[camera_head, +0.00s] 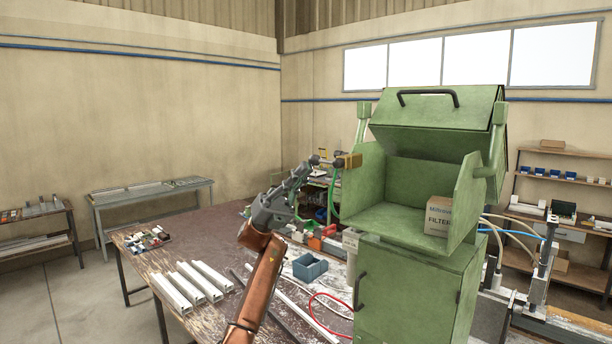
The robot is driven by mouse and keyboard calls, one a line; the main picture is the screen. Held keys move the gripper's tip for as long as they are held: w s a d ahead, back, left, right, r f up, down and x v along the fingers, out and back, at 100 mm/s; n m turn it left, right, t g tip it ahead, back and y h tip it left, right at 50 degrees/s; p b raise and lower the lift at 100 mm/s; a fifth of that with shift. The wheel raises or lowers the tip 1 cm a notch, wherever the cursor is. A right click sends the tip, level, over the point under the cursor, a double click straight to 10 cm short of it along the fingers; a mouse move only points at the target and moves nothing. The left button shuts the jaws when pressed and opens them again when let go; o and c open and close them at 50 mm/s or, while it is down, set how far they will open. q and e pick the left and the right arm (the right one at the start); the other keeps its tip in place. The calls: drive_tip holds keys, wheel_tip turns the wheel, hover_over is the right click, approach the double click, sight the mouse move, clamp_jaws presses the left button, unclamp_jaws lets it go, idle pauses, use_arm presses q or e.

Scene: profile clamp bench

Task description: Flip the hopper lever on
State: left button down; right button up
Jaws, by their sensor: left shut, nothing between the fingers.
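The green hopper (420,215) stands at the right of the bench with its lid raised. A brass-coloured block (351,161) sits on the left side of the hopper, and a short dark lever (337,162) sticks out from it to the left. My left gripper (311,163) is shut and empty, with its fingertips right beside the lever's left end. I cannot tell whether they touch. My orange-brown left arm reaches up from the bottom of the view. My right gripper is not in view.
A cardboard filter box (438,216) sits inside the hopper. White profiles (192,282), a blue bin (310,267) and a red cable (318,300) lie on the bench (145,262). Shelves stand at the back right. Open air lies left of the gripper.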

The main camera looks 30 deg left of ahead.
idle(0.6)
use_arm(q)
drive_tip(key=s+a+r+b+v, duration=0.1)
drive_tip(key=b+v, duration=0.3)
drive_tip(key=v, duration=0.7)
drive_tip(key=shift+a+r+b, duration=0.15)
drive_tip(key=shift+a+b, duration=0.25)
drive_tip(key=shift+a, duration=0.1)
drive_tip(key=shift+s, duration=0.15)
